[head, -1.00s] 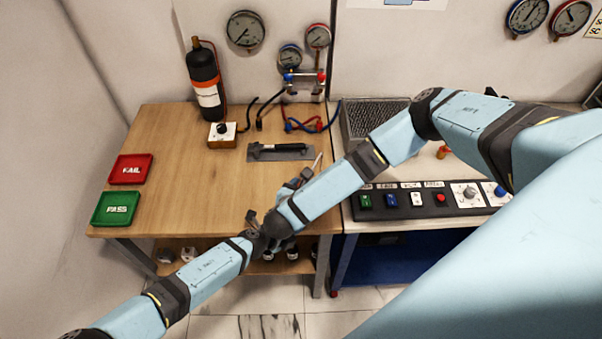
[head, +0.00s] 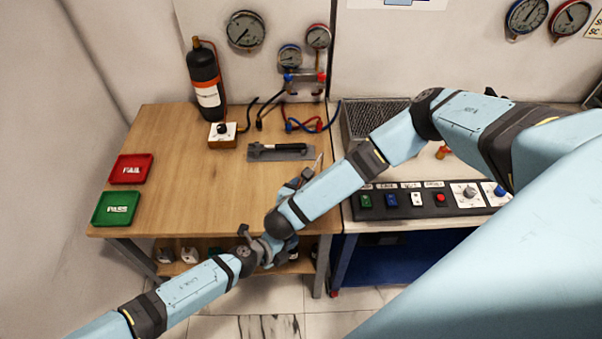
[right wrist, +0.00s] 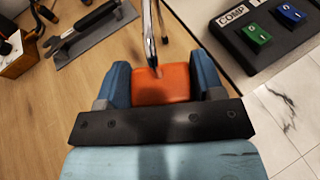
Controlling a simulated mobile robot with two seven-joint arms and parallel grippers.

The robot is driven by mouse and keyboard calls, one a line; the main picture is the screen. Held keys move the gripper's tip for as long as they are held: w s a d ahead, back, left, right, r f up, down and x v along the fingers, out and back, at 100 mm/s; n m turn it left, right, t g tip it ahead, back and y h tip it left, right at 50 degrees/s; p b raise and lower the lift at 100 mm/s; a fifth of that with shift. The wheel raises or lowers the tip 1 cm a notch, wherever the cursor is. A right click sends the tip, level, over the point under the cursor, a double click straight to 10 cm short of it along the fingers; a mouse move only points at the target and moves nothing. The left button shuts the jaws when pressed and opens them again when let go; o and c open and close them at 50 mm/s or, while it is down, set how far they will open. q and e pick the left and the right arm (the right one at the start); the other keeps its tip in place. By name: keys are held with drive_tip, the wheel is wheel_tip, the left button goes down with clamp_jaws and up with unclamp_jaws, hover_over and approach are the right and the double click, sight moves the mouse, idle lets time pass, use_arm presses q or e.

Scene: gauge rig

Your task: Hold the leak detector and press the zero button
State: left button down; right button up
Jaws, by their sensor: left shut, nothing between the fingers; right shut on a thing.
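An orange-bodied tool with a thin metal wand, which looks like the leak detector (right wrist: 160,88), is between the blue fingers of my right gripper (right wrist: 162,86) in the right wrist view. In the head view, my right gripper (head: 300,181) is above the bench's front right part, and only the thin wand (head: 318,163) shows clearly beyond it. My left gripper (head: 243,231) is shut and empty, close to my right wrist at the bench's front edge, and partly hidden by it. I cannot make out a zero button in either view.
A grey holder plate (head: 258,155) with a black-handled tool lies behind the right gripper. Red (head: 131,169) and green (head: 116,208) trays sit at the left. A switch panel (head: 400,212) stands on the right bench. The wooden bench's middle (head: 190,180) is clear.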

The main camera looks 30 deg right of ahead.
drive_tip(key=o, duration=1.2)
drive_tip(key=v, duration=1.1)
drive_tip(key=shift+s+a+r, duration=0.2)
drive_tip(key=shift+a, duration=0.1)
